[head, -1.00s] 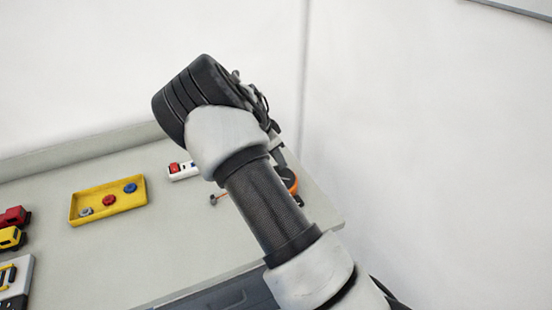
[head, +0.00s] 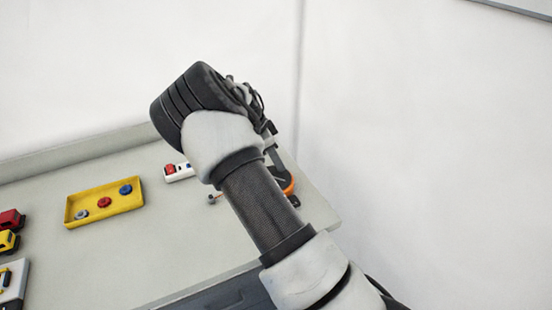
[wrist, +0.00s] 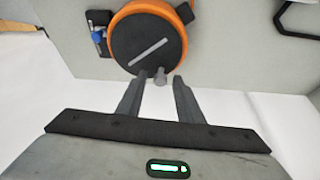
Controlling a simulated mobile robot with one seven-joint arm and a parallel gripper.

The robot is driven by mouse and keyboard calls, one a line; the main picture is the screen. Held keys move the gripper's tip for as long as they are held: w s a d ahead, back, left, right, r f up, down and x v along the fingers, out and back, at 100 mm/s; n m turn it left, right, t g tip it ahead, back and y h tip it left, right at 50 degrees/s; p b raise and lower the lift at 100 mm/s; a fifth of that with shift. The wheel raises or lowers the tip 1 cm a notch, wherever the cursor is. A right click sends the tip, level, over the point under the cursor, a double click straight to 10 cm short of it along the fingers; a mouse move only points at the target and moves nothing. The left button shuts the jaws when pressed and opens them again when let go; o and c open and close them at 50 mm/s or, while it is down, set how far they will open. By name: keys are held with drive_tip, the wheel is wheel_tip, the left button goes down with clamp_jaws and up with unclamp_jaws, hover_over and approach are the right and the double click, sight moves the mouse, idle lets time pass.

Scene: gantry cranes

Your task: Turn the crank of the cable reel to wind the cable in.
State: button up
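The cable reel (wrist: 148,38) shows in the wrist view as an orange ring around a black disc with a pale bar across its face. A small grey crank knob (wrist: 160,76) stands at the disc's near edge. My gripper (wrist: 160,80) is open, with one finger on each side of the knob; gaps show on both sides, and whether either finger touches it is unclear. In the head view the reel (head: 289,187) sits near the table's right edge, mostly hidden behind my arm.
A white block with a red button (head: 178,171) lies left of the reel. A yellow tray (head: 72,217) with red, blue and grey round pieces is farther left. Red (head: 11,220) and yellow (head: 8,241) toy trucks stand at the left edge. The table's front middle is clear.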

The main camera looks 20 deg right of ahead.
drive_tip(key=v, duration=1.7)
drive_tip(key=shift+r, duration=0.2)
